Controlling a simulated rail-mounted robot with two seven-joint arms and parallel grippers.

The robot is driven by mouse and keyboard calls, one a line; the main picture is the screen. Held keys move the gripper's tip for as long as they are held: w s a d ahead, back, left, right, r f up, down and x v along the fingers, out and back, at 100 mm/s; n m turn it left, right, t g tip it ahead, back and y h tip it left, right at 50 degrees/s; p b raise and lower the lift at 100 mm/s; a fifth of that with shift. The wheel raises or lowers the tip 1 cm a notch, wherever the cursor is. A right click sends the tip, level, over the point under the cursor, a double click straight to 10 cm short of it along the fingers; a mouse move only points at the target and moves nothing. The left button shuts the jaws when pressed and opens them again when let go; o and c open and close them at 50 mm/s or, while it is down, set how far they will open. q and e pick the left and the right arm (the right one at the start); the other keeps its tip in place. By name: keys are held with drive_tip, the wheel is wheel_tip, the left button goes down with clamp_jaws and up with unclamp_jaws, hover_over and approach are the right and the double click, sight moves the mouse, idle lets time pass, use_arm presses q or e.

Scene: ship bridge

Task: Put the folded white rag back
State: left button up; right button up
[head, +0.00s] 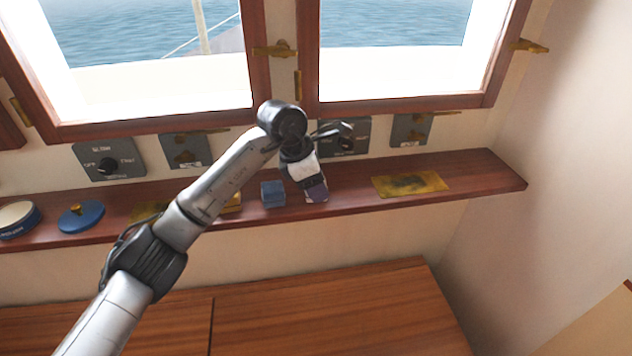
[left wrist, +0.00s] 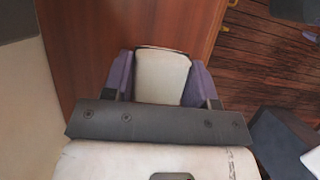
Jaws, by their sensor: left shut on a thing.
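My left gripper (head: 317,194) is over the wooden shelf (head: 468,177) below the windows, just right of a small blue block. In the left wrist view, the purple fingers of my left gripper (left wrist: 159,80) are shut on the folded white rag (left wrist: 161,77), which sits between them. In the head view the rag is mostly hidden by the fingers. I cannot tell whether the rag touches the shelf. My right gripper is in neither view.
The blue block (head: 272,194) stands close left of the gripper. A brass plate (head: 410,185) lies to the right on the shelf. A blue disc with a brass knob (head: 81,216) and a round cream-topped tin (head: 18,219) are at the left. Switch panels (head: 109,159) line the wall behind.

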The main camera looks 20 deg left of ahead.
use_arm(q)
drive_tip(key=shift+f, duration=0.1)
drive_tip(key=o, duration=0.9)
drive_tip(key=v, duration=1.2)
